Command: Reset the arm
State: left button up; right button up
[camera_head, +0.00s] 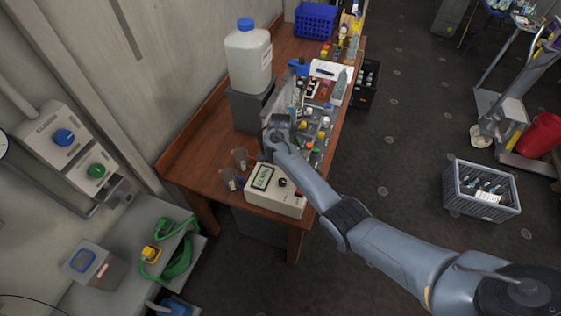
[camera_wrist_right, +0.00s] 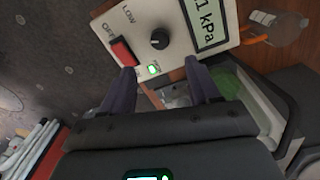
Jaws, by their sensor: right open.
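My right arm (camera_head: 320,190) reaches in from the lower right over the wooden workbench (camera_head: 212,150). Its end is above the bench near a cream meter box (camera_head: 276,203) with a display and a dark knob. In the right wrist view my right gripper (camera_wrist_right: 159,73) is open, with its two dark fingers apart and nothing visibly held. The meter box (camera_wrist_right: 180,22) fills the top of that view, with a red switch and a lit green lamp just beyond the fingertips. Whether the fingers touch the box cannot be told. My left gripper is not in view.
Two clear cups (camera_head: 240,158) stand beside the meter. Bottles and a large white jug (camera_head: 248,57) crowd the bench behind. A blue basket (camera_head: 315,20) is at the back. A grey crate (camera_head: 481,190) stands on the floor at right, with open floor around it.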

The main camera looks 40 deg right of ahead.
jog(key=s+a+f+n+t+h+p, duration=0.1)
jog(key=s+a+n, duration=0.25)
jog(key=s, duration=0.35)
jog(key=s+a+f+n+t+p, duration=0.1)
jog(key=s+a+n, duration=0.1)
jog(key=s+n, duration=0.4)
jog(key=s+a+r+n+t+p, duration=0.1)
jog(key=s+a+r+n, duration=0.2)
jog(key=s, duration=0.7)
jog(key=s+a+r+n+y+p, duration=0.1)
jog(key=s+a+r+n, duration=0.3)
jog(key=s+a+r, duration=0.3)
jog(key=s+r, duration=0.1)
jog(key=s, duration=0.1)
jog(key=shift+s+t, duration=0.35)
jog(key=shift+t, duration=0.05)
jog(key=shift+a+r, duration=0.1)
dwell(0.4)
